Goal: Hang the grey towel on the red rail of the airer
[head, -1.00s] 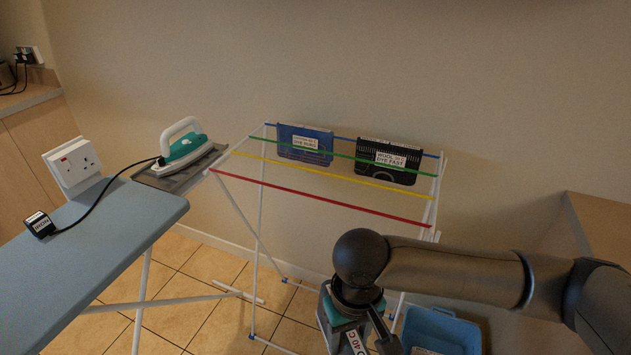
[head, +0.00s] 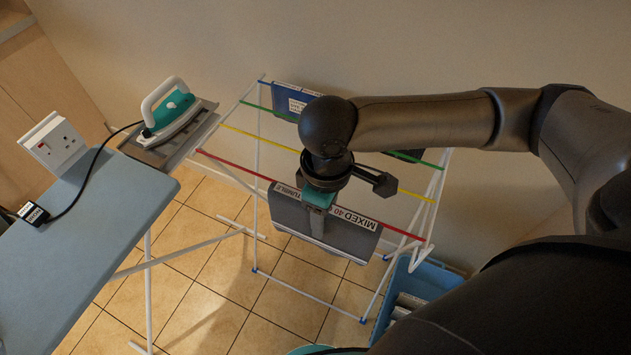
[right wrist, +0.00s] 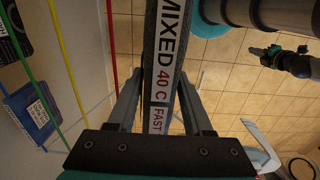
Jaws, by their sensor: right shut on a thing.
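The grey towel (head: 345,236), with a white label reading MIXED 40, is at the middle of the red rail (head: 230,163) of the airer (head: 257,215). Its labelled top edge lines up with the rail, and its body extends below. Whether it rests on the rail I cannot tell. My right gripper (head: 317,222) is shut on the towel from above. In the right wrist view both fingers press the labelled towel (right wrist: 160,82), with the red rail (right wrist: 109,45) close on its left. My left gripper (right wrist: 258,50) appears small at the right there, its jaws unclear.
A blue towel (head: 290,99) hangs on the blue rail behind; my right arm covers most of another dark one. The ironing board (head: 100,215) with the iron (head: 172,112) stands left. A blue basket (head: 428,280) stands on the floor at the right.

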